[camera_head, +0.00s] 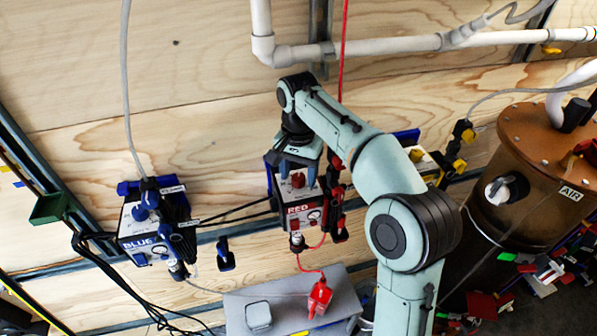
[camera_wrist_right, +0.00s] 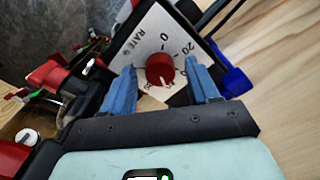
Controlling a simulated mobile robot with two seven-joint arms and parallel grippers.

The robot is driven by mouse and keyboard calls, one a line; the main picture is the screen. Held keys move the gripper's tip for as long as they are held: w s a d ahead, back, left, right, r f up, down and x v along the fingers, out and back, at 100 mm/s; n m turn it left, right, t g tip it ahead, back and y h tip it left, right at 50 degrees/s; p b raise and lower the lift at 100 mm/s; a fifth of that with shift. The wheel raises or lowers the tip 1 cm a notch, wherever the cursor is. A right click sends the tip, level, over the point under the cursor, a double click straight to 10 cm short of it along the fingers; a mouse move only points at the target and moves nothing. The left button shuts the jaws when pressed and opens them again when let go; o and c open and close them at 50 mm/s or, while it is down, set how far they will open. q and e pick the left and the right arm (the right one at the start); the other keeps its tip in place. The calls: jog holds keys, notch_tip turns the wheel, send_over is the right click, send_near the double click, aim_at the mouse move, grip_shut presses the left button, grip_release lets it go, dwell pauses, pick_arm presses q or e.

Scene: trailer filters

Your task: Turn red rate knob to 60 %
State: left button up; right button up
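The red rate knob (camera_wrist_right: 160,68) sits on a white dial plate (camera_wrist_right: 160,28) marked "RATE %", with 0 and 20 legible. A pale mark shows on the knob's lower side; the scale value there is too blurred to read. My right gripper (camera_wrist_right: 160,72) is open, its blue fingers on either side of the knob with gaps between. In the head view the right gripper (camera_head: 298,170) points down at the top of the box labelled "RED" (camera_head: 300,212), its fingers beside the red knob (camera_head: 298,180). My left gripper is not in view.
The similar box labelled "BLUE" (camera_head: 145,244) hangs on the wooden wall at left. A brown tank marked "AIR" (camera_head: 545,160) stands at right. A grey platform (camera_head: 345,290) with a red item (camera_head: 320,298) lies below. Cables and a red cord run near the red box.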

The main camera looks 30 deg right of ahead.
aim_at(298, 177)
jog(key=shift+r, duration=0.1)
jog(key=shift+r, duration=3.65)
